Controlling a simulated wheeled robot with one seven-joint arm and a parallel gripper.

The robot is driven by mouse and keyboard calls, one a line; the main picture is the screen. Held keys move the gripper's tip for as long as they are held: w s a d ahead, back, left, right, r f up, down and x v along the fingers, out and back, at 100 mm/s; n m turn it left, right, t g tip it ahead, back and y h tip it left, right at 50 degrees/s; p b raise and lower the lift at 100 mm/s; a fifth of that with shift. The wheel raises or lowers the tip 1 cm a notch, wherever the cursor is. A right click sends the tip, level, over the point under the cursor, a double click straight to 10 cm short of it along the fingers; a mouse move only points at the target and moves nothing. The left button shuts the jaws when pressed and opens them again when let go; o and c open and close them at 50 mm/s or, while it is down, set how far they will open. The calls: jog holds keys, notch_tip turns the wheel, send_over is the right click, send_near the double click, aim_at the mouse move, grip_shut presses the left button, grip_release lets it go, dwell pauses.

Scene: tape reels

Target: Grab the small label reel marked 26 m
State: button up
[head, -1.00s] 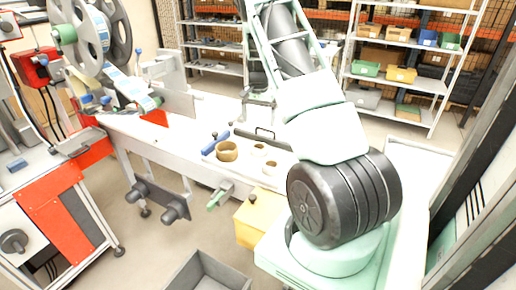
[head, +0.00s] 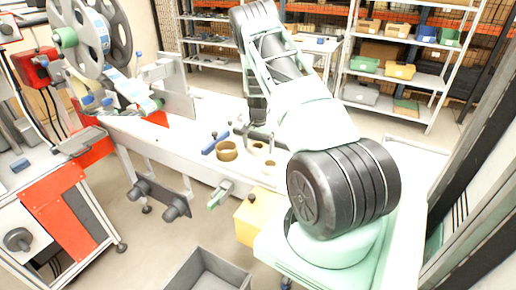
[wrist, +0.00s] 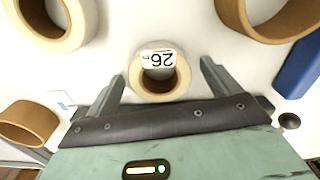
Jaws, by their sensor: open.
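The small label reel marked 26 m (wrist: 178,89) lies on the white table top in the wrist view, its printed label facing up. My gripper (wrist: 163,75) is open, with one finger on each side of the reel and nothing held. I cannot tell how high the fingertips are above the table.
In the wrist view a larger pale reel (wrist: 82,35) lies upper left, a brown reel (wrist: 232,22) upper right, and another brown reel (wrist: 30,108) at left. A blue block (wrist: 299,68) is at the right edge. A yellow box (head: 250,222) stands before the table (head: 185,157) in the head view.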

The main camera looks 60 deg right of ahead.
jog(key=c, duration=1.1)
jog(key=shift+r, duration=0.1)
